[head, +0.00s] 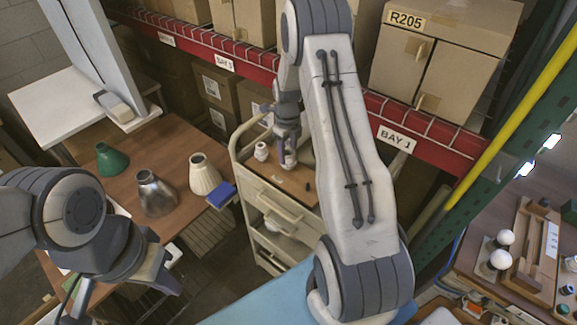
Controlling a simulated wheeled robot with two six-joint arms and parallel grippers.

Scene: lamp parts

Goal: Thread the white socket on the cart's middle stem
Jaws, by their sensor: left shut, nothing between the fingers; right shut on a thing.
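My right gripper (287,152) points down over the wooden top of the cart (250,182). It is shut on a small white thing (290,161), apparently the white socket, mostly hidden by the fingers. The middle stem is not visible beneath it, so I cannot tell whether the socket is around it. Another small white socket-like piece (261,151) stands on the cart to the left of the gripper. A short dark peg (308,186) shows on the cart top to the right. My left gripper (172,272) is shut and empty at lower left, away from the cart.
A brown table (150,135) left of the cart holds a green shade (111,159), a metal shade (156,193), a cream shade (204,174) and a blue block (221,195). Red-beamed shelving with boxes (440,60) stands behind. White bulbs (500,259) stand on the right table.

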